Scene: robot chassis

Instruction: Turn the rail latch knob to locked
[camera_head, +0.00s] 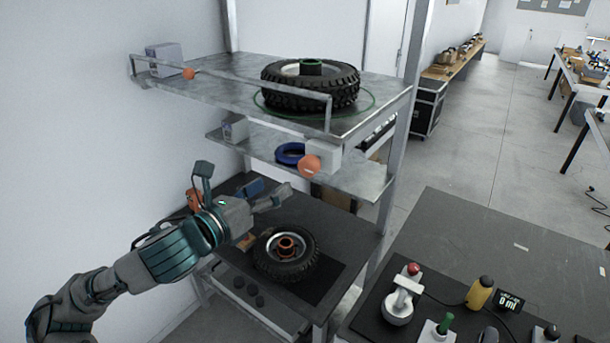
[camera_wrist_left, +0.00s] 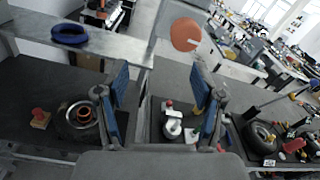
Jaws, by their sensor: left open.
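The rail latch knob is an orange round knob (camera_head: 309,166) with a small pale mark, mounted on a light grey block (camera_head: 323,152) at the front right end of the rail (camera_head: 250,84) on the upper shelf. It also shows as an orange disc in the left wrist view (camera_wrist_left: 186,34), above and beyond the fingers. My left gripper (camera_head: 268,192) is open and empty, below and left of the knob and apart from it. In the left wrist view its two blue-padded fingers (camera_wrist_left: 160,95) stand wide apart. My right gripper is not in view.
A second orange ball (camera_head: 188,73) sits at the rail's left end. A tyre (camera_head: 310,86) lies on the top shelf, a blue ring (camera_head: 291,153) on the middle shelf, and another tyre (camera_head: 286,254) on the lower bench. A dark table (camera_head: 480,235) with tools stands at right.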

